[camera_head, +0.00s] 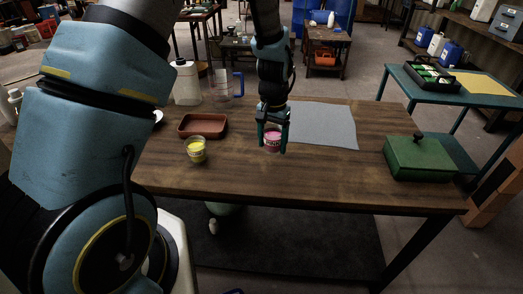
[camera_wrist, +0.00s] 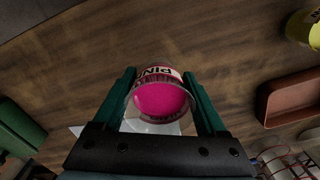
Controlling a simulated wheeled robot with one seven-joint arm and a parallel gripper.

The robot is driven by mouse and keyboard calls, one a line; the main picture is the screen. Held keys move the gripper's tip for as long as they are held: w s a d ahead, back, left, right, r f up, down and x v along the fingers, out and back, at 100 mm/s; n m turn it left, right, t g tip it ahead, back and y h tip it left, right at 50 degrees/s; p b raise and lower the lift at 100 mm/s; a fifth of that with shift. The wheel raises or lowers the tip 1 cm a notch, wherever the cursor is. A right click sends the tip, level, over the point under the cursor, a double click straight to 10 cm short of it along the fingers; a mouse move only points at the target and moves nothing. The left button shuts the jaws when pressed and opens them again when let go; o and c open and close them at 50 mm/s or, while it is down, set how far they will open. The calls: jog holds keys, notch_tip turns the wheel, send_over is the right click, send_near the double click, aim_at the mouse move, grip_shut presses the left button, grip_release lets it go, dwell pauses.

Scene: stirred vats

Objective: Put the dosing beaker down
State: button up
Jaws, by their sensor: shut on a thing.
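A yellow beaker (camera_head: 196,150) and a reddish-brown tray (camera_head: 203,126) stand to the left. A clear jug (camera_head: 222,86) and a white bottle (camera_head: 186,82) stand behind. A grey mat (camera_head: 320,124) lies to the right, then a green lidded box (camera_head: 418,158). The table front is clear.

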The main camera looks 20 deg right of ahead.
aim_at(273, 126)
jog(key=shift+f+p, duration=0.75)
jog(key=shift+f, duration=2.5)
jog(key=shift+f, duration=0.1)
jog(key=o, duration=1.5)
notch_tip(273, 126, up, 12)
jog(key=b, duration=0.3)
jog(key=w+a+r+n, duration=0.1)
jog(key=a+r+n, duration=0.15)
jog(key=a, duration=0.65)
jog(key=w+a+r+n, duration=0.1)
jog(key=a+r+n, duration=0.15)
jog(key=a, duration=0.65)
jog(key=s+a+r+n, duration=0.1)
jog(key=s+a, duration=0.1)
jog(key=a, duration=0.2)
jog(key=s+a+n+t, duration=0.1)
jog(key=s+a, duration=0.1)
jog(key=a, duration=0.2)
jog(key=s+a+r+n, duration=0.1)
jog(key=s+a, duration=0.1)
jog(key=a, duration=0.2)
jog(key=shift+r+t, duration=0.3)
jog(key=shift+r, duration=0.05)
